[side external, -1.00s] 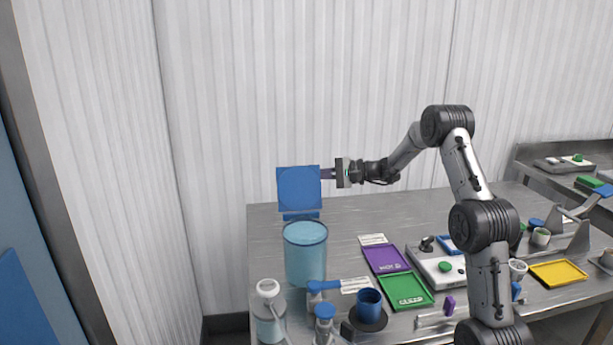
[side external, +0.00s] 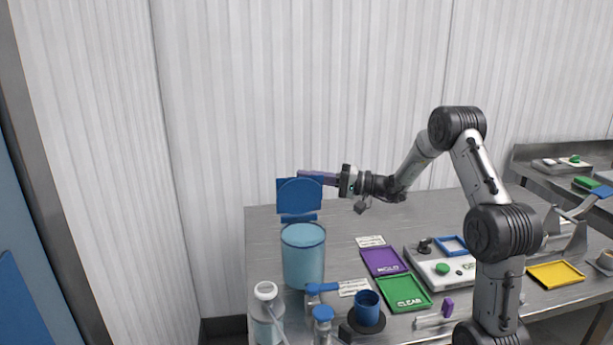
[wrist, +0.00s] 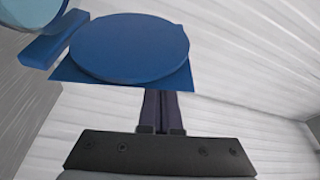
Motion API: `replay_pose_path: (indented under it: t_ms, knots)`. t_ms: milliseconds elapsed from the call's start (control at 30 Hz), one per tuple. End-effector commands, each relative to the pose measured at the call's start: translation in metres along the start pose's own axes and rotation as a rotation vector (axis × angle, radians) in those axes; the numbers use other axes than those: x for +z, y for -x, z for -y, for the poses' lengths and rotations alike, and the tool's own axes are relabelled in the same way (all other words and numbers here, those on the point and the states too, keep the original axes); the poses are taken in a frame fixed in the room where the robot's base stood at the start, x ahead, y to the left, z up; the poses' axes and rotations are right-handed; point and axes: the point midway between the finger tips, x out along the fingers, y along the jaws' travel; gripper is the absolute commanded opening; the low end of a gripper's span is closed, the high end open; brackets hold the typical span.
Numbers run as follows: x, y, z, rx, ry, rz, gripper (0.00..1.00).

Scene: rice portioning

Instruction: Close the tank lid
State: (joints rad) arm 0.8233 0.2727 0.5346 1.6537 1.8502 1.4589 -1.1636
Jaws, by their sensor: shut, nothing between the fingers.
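The tank (side external: 303,262) is a light-blue translucent cylinder at the left of the table in the side external view. Its blue lid (side external: 297,200) stands raised above the tank's far side, on a blue hinge block. In the wrist view the lid (wrist: 130,47) shows as a square plate with a round disc facing the camera, and a bit of the tank (wrist: 15,12) shows at the top left. My gripper (side external: 301,174) is shut and empty, its purple fingers at the lid's top edge. In the wrist view the fingers pass behind the lid, which hides their tips; contact is unclear.
A white-topped bottle (side external: 266,310) and blue-topped dispensers (side external: 323,314) stand in front of the tank. A blue cup (side external: 367,308), purple tray (side external: 383,262), green tray (side external: 403,292) and button panel (side external: 440,268) lie to the right.

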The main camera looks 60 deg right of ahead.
Motion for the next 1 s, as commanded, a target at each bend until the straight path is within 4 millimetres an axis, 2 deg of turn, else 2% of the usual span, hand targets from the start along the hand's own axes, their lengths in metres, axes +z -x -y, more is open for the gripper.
replay_pose_path:
  t_ms: [300, 600, 1000]
  knots:
    - [0.028, 0.010, 0.007, -0.097, 0.277, -0.001, 0.00]
    - [0.055, 0.019, 0.005, -0.093, 0.269, 0.000, 0.00]
    - [0.088, 0.031, -0.010, -0.093, 0.265, 0.000, 0.00]
